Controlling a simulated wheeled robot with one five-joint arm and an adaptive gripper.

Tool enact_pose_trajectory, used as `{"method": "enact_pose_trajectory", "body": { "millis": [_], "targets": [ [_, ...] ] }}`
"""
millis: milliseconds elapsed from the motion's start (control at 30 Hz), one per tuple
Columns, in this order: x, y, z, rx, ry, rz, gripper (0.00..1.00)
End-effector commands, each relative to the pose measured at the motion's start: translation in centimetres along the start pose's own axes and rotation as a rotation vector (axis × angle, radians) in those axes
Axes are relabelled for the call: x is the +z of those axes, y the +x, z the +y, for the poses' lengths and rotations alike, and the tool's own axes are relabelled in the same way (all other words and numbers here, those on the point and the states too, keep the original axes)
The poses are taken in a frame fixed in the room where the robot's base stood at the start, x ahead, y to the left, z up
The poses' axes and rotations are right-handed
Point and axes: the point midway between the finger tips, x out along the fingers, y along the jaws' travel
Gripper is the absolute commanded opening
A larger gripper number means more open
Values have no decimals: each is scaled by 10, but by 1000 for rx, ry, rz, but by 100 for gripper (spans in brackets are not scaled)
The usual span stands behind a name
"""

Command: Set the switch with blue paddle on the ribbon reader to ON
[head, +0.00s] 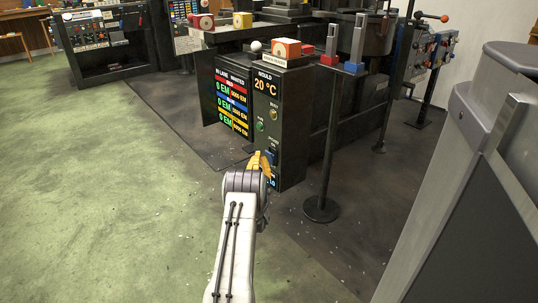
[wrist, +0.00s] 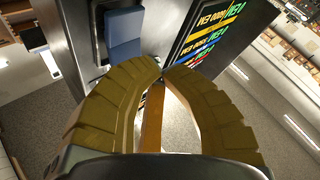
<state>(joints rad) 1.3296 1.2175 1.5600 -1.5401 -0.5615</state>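A blue paddle (wrist: 124,28) stands out from a dark frame on the panel in the wrist view, just beyond my fingertips and to their left. In the head view a small blue patch (head: 273,157) shows on the dark cabinet (head: 290,130) beside my gripper; most of it is hidden. My gripper (head: 264,164) is low at the cabinet's front. In the wrist view its yellow-brown fingers (wrist: 163,71) curve together with tips nearly touching and hold nothing I can make out. The tips look apart from the paddle. I cannot read ON or OFF marks, or any ribbon reader label.
The cabinet has a lit display (head: 232,100) and a "MOULD 20 °C" readout (head: 267,82). A red lever (head: 331,45) and a blue-based lever (head: 356,45) stand on the machine above. A post with a round base (head: 320,209) stands right. Green floor (head: 110,200) at left is clear.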

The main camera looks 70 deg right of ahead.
Motion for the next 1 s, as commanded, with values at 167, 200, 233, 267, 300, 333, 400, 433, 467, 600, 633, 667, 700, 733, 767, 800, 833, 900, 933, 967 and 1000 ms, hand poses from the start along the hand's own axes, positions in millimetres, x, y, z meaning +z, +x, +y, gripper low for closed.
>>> {"method": "enact_pose_trajectory", "body": {
  "millis": [167,200,233,267,300,333,400,433,467,600,633,667,700,733,767,800,833,900,933,967,1000],
  "targets": [
    [0,0,0,0,0,0,0],
    [0,0,0,0,0,0,0],
    [0,0,0,0,0,0,0],
    [0,0,0,0,0,0,0],
    [0,0,0,0,0,0,0],
    [0,0,0,0,0,0,0],
    [0,0,0,0,0,0,0],
    [0,0,0,0,0,0,0],
    [0,0,0,0,0,0,0],
    [0,0,0,0,0,0,0],
    [0,0,0,0,0,0,0],
    [0,0,0,0,0,0,0],
    [0,0,0,0,0,0,0],
    [0,0,0,0,0,0,0],
    [0,0,0,0,0,0,0],
    [0,0,0,0,0,0,0],
    [0,0,0,0,0,0,0],
    [0,0,0,0,0,0,0],
    [0,0,0,0,0,0,0],
    [0,0,0,0,0,0,0],
    [0,0,0,0,0,0,0]
  ]
}}
